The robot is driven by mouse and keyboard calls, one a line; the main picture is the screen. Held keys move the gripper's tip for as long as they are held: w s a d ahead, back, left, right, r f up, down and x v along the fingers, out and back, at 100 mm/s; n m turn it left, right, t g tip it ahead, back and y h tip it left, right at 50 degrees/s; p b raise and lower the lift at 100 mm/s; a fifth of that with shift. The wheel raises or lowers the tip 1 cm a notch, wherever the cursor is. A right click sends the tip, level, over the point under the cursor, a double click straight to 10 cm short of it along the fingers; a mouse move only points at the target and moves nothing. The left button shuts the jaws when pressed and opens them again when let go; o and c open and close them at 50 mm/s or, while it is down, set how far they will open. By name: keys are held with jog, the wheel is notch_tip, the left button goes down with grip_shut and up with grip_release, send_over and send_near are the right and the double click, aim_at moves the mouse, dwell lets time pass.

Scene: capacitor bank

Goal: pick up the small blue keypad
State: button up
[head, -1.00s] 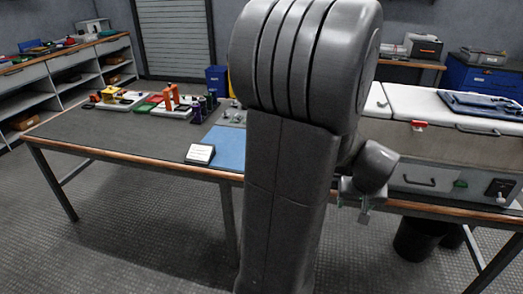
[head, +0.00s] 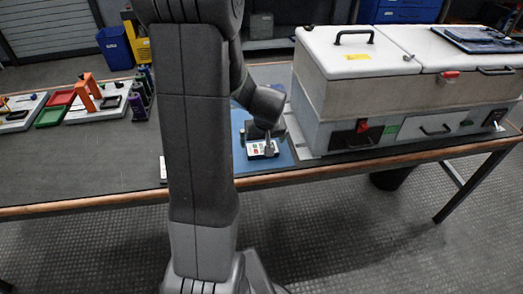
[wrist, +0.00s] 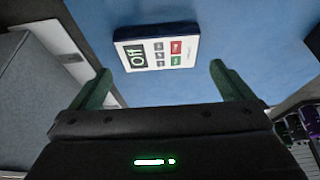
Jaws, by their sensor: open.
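The small keypad (wrist: 160,50) lies on a blue mat (wrist: 235,20) in the wrist view. It has dark blue sides, a white face, a display reading "Off" and several small buttons, one of them red. In the head view the keypad (head: 262,150) is near the table's front edge, partly covered by my gripper. My gripper (wrist: 160,71) is open, its two green fingers apart with the keypad just beyond and between them. Nothing is held. In the head view my gripper (head: 267,137) is over the keypad; the exact height gap is hard to tell.
A large grey-white case (head: 400,90) stands close to the right of the mat. Purple cylinders (head: 139,100) and red, green and orange parts stand to the left. A white-faced card (head: 163,170) sits at the front edge, partly behind my arm.

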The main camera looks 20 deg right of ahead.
aim_at(262, 148)
jog(key=x, duration=0.5)
jog(key=shift+s+d, duration=0.1)
jog(key=shift+s, duration=0.05)
jog(key=c, duration=0.6)
jog(key=shift+c, duration=0.2)
